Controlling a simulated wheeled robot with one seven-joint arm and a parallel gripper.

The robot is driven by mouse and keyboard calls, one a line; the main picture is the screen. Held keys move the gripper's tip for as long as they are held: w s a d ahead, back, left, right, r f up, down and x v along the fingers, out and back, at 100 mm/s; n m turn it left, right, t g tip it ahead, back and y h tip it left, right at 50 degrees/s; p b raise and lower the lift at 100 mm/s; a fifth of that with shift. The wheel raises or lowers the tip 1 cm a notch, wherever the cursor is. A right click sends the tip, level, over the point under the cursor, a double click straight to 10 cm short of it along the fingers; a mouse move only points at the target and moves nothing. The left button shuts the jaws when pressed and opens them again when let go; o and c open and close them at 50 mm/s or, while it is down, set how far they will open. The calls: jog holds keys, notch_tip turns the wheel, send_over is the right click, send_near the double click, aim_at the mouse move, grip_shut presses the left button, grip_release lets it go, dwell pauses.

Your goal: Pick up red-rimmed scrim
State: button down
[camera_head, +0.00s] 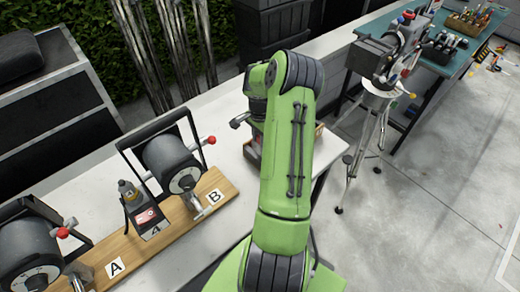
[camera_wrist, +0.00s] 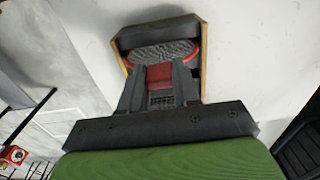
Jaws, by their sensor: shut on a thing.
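The red-rimmed scrim (camera_wrist: 165,53), a dark mesh with a red edge, shows in the wrist view in a wooden-sided box (camera_wrist: 204,60). My gripper (camera_wrist: 159,72) is straight in front of it, with both fingers shut on a red piece between them that appears to be the scrim's tab. The scrim's lower part is hidden by the fingers. I cannot tell whether it is lifted clear of the box. In the head view my green arm covers most of the box and the scrim.
A dark block (camera_wrist: 158,29) lies along the box's far side. On the white table, a wooden board (camera_head: 150,232) holds two dark drum-shaped units and a small device (camera_head: 143,210). A tripod with a camera-like machine (camera_head: 380,62) stands right of my arm.

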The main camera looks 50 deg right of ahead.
notch_tip(320, 180, up, 10)
dwell(0.4)
notch_tip(320, 180, up, 3)
jog(key=shift+f+p, duration=0.2)
jog(key=shift+p, duration=0.8)
jog(key=shift+f, duration=0.1)
